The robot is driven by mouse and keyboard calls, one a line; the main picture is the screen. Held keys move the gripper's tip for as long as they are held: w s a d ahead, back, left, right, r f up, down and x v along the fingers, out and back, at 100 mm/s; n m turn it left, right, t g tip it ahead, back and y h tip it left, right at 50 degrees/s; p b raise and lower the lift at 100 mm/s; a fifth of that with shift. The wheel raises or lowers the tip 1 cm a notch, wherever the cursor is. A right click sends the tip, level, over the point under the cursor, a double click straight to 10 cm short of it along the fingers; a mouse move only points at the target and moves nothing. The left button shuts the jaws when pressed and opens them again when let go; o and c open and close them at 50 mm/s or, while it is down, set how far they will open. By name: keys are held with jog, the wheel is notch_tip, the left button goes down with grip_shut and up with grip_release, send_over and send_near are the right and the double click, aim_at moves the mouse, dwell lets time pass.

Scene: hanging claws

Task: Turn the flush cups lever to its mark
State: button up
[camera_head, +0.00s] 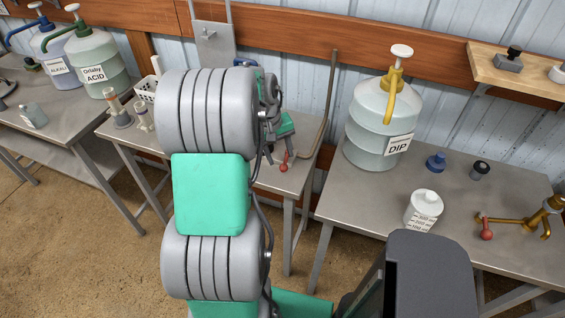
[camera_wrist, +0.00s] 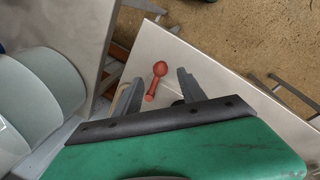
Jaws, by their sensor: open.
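A red lever (camera_wrist: 158,80) with a round knob shows in the wrist view, above the grey tabletop. My gripper (camera_wrist: 157,78) is open, its two grey fingers apart with the lever in the gap between them in the picture. I cannot tell whether either finger touches it. In the head view a red knob (camera_head: 285,166) shows at the middle table, just right of my arm, which hides most of that spot. A second red-knobbed lever (camera_head: 487,234) is on a brass tap on the right table. No label or mark for either lever is readable.
A large DIP jug (camera_head: 379,124) with a yellow pump stands right of my arm. Acid (camera_head: 97,64) and alkali (camera_head: 57,55) jugs stand left. A bent pipe (camera_head: 329,105) rises beside the middle table.

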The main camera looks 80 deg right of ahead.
aim_at(283, 165)
jog(key=f, duration=0.3)
jog(key=s+f, duration=0.1)
jog(key=f, duration=0.1)
jog(key=shift+d+f+p, duration=0.25)
jog(key=shift+d+p, duration=0.05)
jog(key=shift+p, duration=0.1)
jog(key=shift+w, duration=0.1)
grip_shut()
dwell(0.9)
